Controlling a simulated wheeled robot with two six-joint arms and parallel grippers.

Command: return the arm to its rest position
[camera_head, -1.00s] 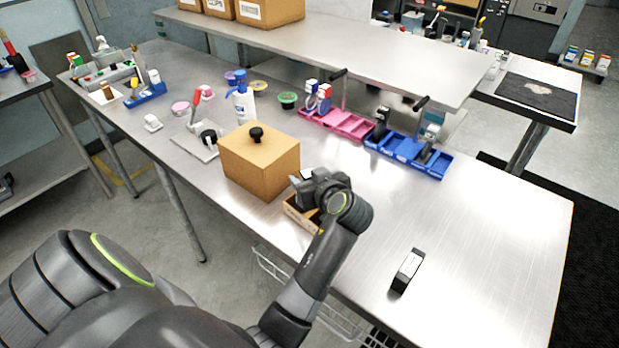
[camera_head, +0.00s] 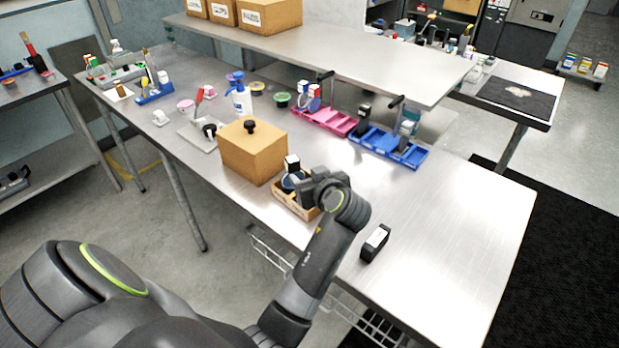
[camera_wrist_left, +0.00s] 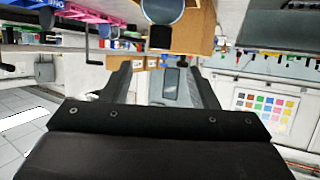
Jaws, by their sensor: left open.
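My left gripper (camera_head: 308,192) is beside the small open cardboard tray (camera_head: 283,198) at the table's front edge, partly covering it from this view. In the left wrist view its two fingers (camera_wrist_left: 162,82) stand apart with nothing between them. A white-topped dark module and a round blue-grey part (camera_head: 292,181) are at the tray, just left of the gripper. The left wrist view shows a round grey part (camera_wrist_left: 162,10) and a dark block near the tan tray wall (camera_wrist_left: 197,32), beyond the fingers. My right gripper is not in view.
A closed cardboard box (camera_head: 252,155) with a black knob stands left of the tray. A black module (camera_head: 375,243) lies right of my arm. Pink (camera_head: 325,122) and blue (camera_head: 388,150) bins stand behind, under a raised shelf (camera_head: 330,55). The table's right side is clear.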

